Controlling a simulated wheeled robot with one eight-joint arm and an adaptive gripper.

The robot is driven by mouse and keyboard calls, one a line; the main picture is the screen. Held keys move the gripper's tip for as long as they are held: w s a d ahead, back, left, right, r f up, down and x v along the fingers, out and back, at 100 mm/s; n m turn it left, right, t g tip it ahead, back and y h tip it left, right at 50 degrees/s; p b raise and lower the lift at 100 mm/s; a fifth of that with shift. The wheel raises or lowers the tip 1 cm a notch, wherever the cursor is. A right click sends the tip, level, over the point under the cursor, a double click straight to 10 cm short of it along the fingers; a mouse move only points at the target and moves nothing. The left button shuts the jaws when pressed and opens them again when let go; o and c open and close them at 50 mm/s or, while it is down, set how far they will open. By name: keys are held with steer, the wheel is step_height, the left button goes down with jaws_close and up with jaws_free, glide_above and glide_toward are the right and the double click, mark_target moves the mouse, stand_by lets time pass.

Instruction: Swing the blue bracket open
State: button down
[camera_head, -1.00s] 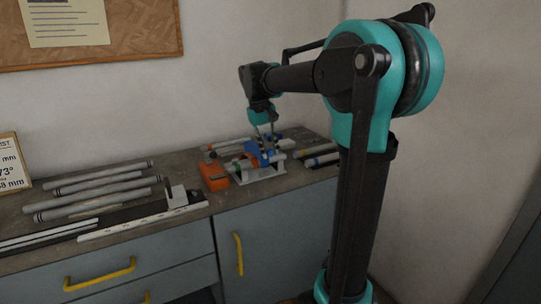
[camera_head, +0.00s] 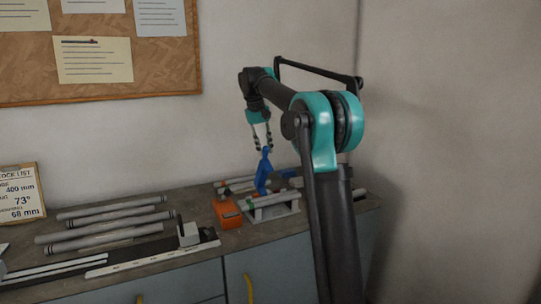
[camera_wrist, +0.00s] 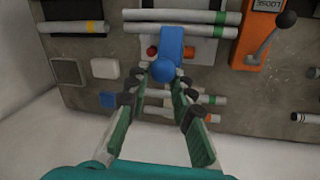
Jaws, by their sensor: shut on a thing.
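The blue bracket (camera_head: 263,172) stands raised and nearly upright above the white jig (camera_head: 272,212) on the workbench. My gripper (camera_head: 264,147) is above it with its fingertips at the bracket's top end. In the wrist view the bracket (camera_wrist: 171,42) ends in a round blue knob (camera_wrist: 163,71) between the fingers of my gripper (camera_wrist: 162,77), which is shut on it. Grey tubes (camera_wrist: 170,17) with green bands lie across the jig beside the bracket's base. The exact finger contact is small in the head view.
An orange block (camera_head: 227,213) stands left of the jig; in the wrist view it has a lever (camera_wrist: 268,40) and a label reading "LOOSE". Several grey tubes (camera_head: 108,221) and a white rule (camera_head: 150,259) lie on the left of the bench. A wall stands behind.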

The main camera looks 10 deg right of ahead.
steer(key=c, duration=2.3)
jaws_free()
steer(key=w+a, duration=0.1)
steer(key=w, duration=0.1)
steer(key=w+a, duration=0.1)
steer(key=w, duration=0.1)
steer(key=w+f, duration=0.1)
steer(key=w, duration=0.1)
steer(key=shift+a, duration=0.4)
steer(key=shift+o, duration=1.2)
steer(key=shift+s+r, duration=0.1)
steer(key=o, duration=0.8)
steer(key=shift+d, duration=0.15)
steer(key=shift+c, duration=0.2)
steer(key=shift+r, duration=0.15)
step_height(320, 180, up, 7)
steer(key=a, duration=0.1)
steer(key=shift+a, duration=0.2)
steer(key=shift+s, duration=0.1)
